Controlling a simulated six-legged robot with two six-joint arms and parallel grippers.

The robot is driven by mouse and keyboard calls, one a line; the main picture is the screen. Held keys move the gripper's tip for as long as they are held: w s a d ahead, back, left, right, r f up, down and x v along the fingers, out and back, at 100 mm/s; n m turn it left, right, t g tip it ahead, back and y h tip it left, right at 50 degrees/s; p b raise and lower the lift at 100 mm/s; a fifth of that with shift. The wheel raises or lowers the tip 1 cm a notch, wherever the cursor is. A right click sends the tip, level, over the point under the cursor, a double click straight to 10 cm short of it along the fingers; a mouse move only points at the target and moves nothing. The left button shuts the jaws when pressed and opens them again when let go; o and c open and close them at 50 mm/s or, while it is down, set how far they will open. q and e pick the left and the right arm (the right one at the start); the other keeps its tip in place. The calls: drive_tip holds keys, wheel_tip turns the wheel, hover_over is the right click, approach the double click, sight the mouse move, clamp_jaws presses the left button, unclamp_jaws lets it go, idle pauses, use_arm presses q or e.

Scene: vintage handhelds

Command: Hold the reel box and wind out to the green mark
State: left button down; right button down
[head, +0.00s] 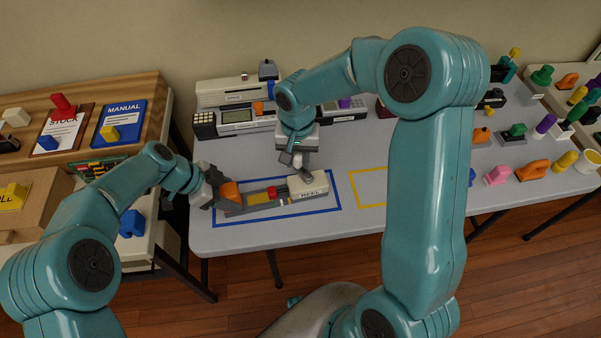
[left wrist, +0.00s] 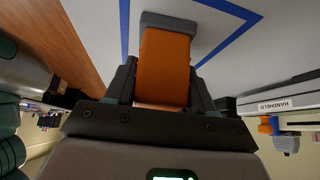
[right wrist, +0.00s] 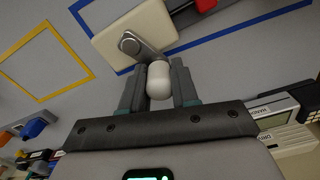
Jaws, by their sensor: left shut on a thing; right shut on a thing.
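The reel box (head: 308,186) is cream, with "REEL" on its front, and lies inside the blue outline. A grey track (head: 240,211) with yellow and red parts (head: 271,192) runs left from it to an orange grip block (head: 229,191). My left gripper (head: 211,190) is shut on this orange block (left wrist: 163,66), at the track's left end. My right gripper (right wrist: 158,85) is shut on the whitish crank knob (right wrist: 159,80), above the box's top. A grey crank arm (right wrist: 140,46) joins knob and box (right wrist: 117,30). I cannot make out a green mark.
An empty yellow outline (head: 370,190) lies right of the reel box. Handheld devices (head: 238,115) stand along the table's back. Several coloured pieces, such as an orange one (head: 532,170), stand at the right. A side table with a blue manual (head: 122,122) is at left.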

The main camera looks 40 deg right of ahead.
use_arm(q)
drive_tip(key=shift+f, duration=0.25)
drive_tip(key=shift+a, duration=0.1)
use_arm(e)
drive_tip(key=shift+s+d, duration=0.2)
drive_tip(key=shift+d, duration=0.35)
drive_tip(key=shift+s+d, duration=0.2)
drive_tip(key=shift+d, duration=0.3)
drive_tip(key=shift+s+d, duration=0.65)
drive_tip(key=shift+s, duration=0.3)
